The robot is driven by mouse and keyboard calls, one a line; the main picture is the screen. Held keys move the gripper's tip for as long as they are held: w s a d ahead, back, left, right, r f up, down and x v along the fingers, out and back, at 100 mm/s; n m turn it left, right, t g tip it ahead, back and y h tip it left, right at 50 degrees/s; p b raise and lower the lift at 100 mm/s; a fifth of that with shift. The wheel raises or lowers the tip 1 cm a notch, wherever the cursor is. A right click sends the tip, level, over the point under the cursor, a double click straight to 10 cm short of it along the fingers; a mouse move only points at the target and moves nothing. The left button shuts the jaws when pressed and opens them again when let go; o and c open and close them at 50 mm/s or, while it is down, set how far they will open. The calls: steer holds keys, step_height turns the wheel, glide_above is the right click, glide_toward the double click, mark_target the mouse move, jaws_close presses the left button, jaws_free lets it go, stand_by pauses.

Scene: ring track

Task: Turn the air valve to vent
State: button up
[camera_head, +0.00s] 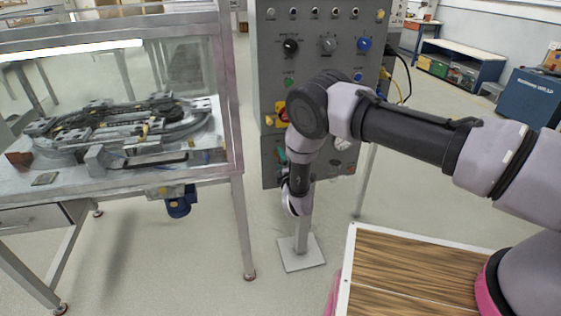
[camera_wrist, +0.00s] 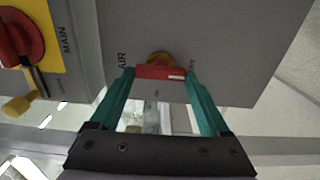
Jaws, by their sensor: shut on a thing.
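The air valve has a red handle (camera_wrist: 160,72) and a brass hub (camera_wrist: 160,58), set on the grey control panel (camera_wrist: 225,35). My gripper (camera_wrist: 160,75) has its two teal fingers at either end of the red handle, shut on it. The handle lies crosswise in the wrist view. The letters AIR show left of the hub, and another label at right is partly hidden by a finger. In the head view the panel (camera_head: 265,50) stands behind my arm. My gripper is mostly hidden there and the valve cannot be made out.
A red MAIN switch (camera_wrist: 20,35) on a yellow plate is left of the valve, with a brass-coloured knob (camera_wrist: 17,107) below it. A glass-sided cabinet (camera_head: 232,120) with a ring track (camera_head: 120,122) stands left of the panel. Floor between them is open.

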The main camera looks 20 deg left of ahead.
stand_by(0.3)
steer(key=o, duration=1.2)
steer(key=v, duration=1.1)
steer(key=shift+a, duration=0.1)
steer(key=shift+s+f, duration=0.1)
